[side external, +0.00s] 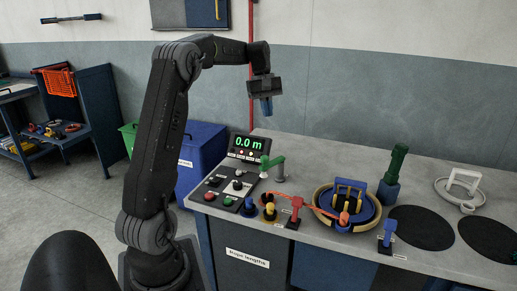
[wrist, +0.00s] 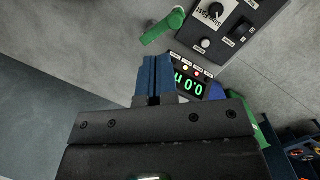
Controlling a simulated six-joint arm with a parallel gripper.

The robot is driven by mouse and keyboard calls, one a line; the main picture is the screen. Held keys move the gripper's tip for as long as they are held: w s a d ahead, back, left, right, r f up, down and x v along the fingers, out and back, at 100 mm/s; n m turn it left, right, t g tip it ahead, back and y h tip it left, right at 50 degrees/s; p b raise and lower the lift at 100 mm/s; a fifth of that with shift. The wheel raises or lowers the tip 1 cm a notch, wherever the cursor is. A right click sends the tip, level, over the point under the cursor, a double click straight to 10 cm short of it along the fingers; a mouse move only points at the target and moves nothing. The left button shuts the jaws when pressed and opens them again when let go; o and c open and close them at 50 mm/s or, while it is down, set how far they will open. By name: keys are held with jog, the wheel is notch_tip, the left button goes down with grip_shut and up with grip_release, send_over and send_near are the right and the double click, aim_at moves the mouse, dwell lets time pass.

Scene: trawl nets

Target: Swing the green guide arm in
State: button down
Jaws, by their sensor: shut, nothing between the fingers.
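The green guide arm (side external: 272,162) stands at the back left of the bench, beside the length display and a short grey post (side external: 280,173). It also shows near the top of the wrist view (wrist: 163,26), beyond my fingertips. My gripper (side external: 266,108) is above the back of the bench, higher than the guide arm and apart from it, pointing down. Its blue fingers are shut and empty, and they also show in the wrist view (wrist: 154,62). The guide arm's base is hard to make out.
The display (side external: 246,144) reads 0.0 m, with a control panel (side external: 225,188) in front. Farther right are a green-handled blue block (side external: 389,192), black discs (side external: 421,228) and a pale ring (side external: 445,193).

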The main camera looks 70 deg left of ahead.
jog(key=s+a+f+n+h, duration=0.1)
jog(key=s+a+f+n, duration=0.2)
jog(key=a, duration=0.7)
jog(key=shift+a+f+n+h, duration=0.3)
jog(key=shift+f+n, duration=0.1)
jog(key=shift+f, duration=0.55)
send_near(273, 162)
jog(key=shift+s+f, duration=1.8)
jog(key=shift+f, duration=0.25)
jog(key=shift+d, duration=0.45)
